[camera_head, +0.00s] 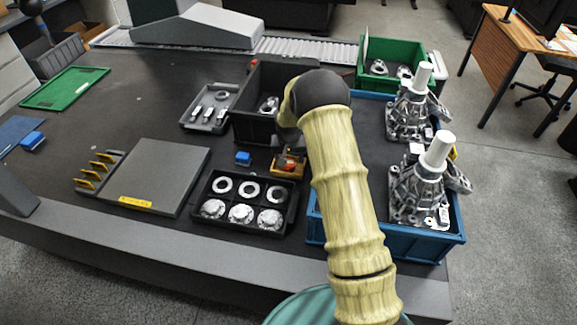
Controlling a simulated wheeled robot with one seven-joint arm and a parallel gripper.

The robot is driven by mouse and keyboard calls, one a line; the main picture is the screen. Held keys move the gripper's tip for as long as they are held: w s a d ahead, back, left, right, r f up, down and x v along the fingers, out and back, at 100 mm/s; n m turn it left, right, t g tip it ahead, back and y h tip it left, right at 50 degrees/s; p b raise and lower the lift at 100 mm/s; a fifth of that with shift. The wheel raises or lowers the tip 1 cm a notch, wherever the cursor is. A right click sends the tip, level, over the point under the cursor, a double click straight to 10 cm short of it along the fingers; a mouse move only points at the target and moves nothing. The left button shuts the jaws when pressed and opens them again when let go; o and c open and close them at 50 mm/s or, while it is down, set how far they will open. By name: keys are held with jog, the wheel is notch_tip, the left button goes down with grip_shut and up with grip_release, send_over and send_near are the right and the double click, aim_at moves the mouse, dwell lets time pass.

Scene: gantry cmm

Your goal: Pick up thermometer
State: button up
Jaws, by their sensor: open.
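I cannot pick out a thermometer for sure. A small orange-brown holder (287,166) with a red and dark item in it stands on the dark table, left of my arm; its contents are too small to name. My bamboo-coloured arm rises from the bottom of the view to a dark joint and bends down just behind the holder. My gripper cannot be made out; the arm's end is hidden or merges with the dark things there.
A black bin (250,118) stands beside my arm, with a grey tray (190,122) to its left. A black tray of metal rings and discs (205,229) lies in front. A blue crate (440,247) with metal castings and a green bin (400,47) are right. A grey plate (165,175) lies left.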

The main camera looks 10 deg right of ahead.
aim_at(288, 163)
jog(key=x, duration=0.4)
jog(key=shift+a+f, duration=0.1)
jog(key=shift+f, duration=0.2)
jog(key=shift+c, duration=0.5)
jog(key=c, duration=0.7)
